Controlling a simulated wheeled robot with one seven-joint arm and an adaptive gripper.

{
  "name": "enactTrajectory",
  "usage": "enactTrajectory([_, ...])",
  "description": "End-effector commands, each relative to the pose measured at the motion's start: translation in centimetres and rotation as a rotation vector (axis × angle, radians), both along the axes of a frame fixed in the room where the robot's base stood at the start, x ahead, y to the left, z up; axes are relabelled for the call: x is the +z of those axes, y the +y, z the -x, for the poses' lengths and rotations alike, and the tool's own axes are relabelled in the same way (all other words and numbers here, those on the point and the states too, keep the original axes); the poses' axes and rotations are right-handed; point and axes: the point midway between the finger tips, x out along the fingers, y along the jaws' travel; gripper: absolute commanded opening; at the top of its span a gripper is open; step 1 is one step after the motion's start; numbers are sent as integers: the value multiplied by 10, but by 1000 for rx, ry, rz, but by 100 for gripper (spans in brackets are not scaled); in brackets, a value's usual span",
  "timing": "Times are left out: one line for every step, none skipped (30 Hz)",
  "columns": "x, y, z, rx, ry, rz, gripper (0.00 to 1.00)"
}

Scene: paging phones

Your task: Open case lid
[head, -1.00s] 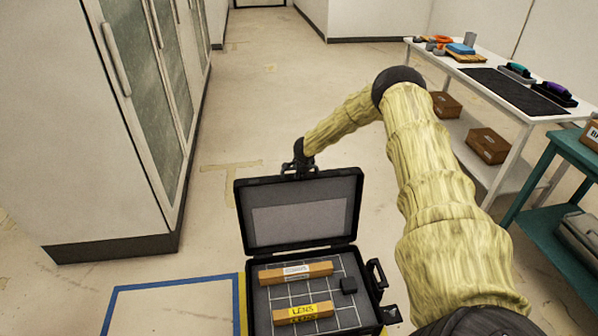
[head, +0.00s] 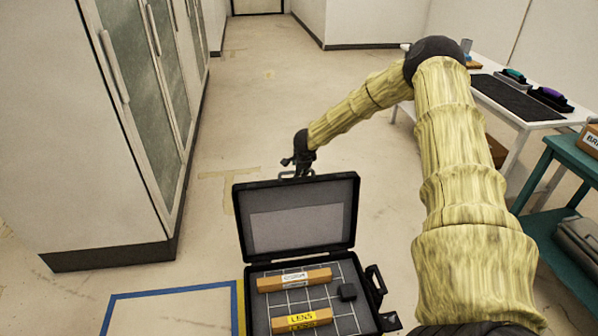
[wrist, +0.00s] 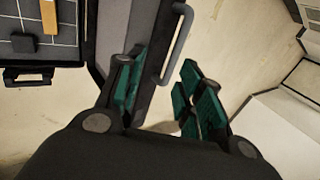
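The black case (head: 372,312) stands on the floor with its grey-lined lid (head: 296,214) raised nearly upright. My gripper (head: 301,162) is just behind and above the lid's top edge, partly hidden in the head view. In the wrist view my gripper (wrist: 163,82) has its green-padded fingers spread apart. The lid (wrist: 112,35) and its grey handle (wrist: 176,46) show beyond the fingertips, with the handle in line with the gap. The fingers do not appear to grip it; exact contact is unclear.
Inside the case lie two labelled orange-brown boxes, the front one (head: 302,319) marked LENS, and a small black block (head: 347,292). Tall cabinets (head: 100,130) stand left. A white table (head: 525,110) and a teal shelf (head: 560,150) stand right. The floor behind the lid is clear.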

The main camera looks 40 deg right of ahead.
Motion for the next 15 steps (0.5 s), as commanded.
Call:
enactTrajectory([3, 1, 2, 1, 0, -1, 37])
enactTrajectory([5, 1, 2, 1, -1, 0, 37])
enactTrajectory([7, 2, 3, 1, -1, 0, 37])
enactTrajectory([8, 2, 4, 1, -1, 0, 37])
enactTrajectory([8, 2, 4, 1, -1, 0, 37])
enactTrajectory([9, 3, 5, 1, 0, -1, 37])
enactTrajectory([9, 3, 5, 1, 0, -1, 37])
enactTrajectory([9, 3, 6, 1, 0, -1, 37])
enactTrajectory([10, 3, 6, 1, 0, -1, 37])
enactTrajectory([10, 3, 6, 1, 0, -1, 37])
enactTrajectory([10, 3, 6, 0, 0, 0, 37])
enactTrajectory([10, 3, 6, 0, 0, 0, 37])
enactTrajectory([10, 3, 6, 0, 0, 0, 37])
enactTrajectory([10, 3, 6, 0, 0, 0, 37])
enactTrajectory([10, 3, 6, 0, 0, 0, 37])
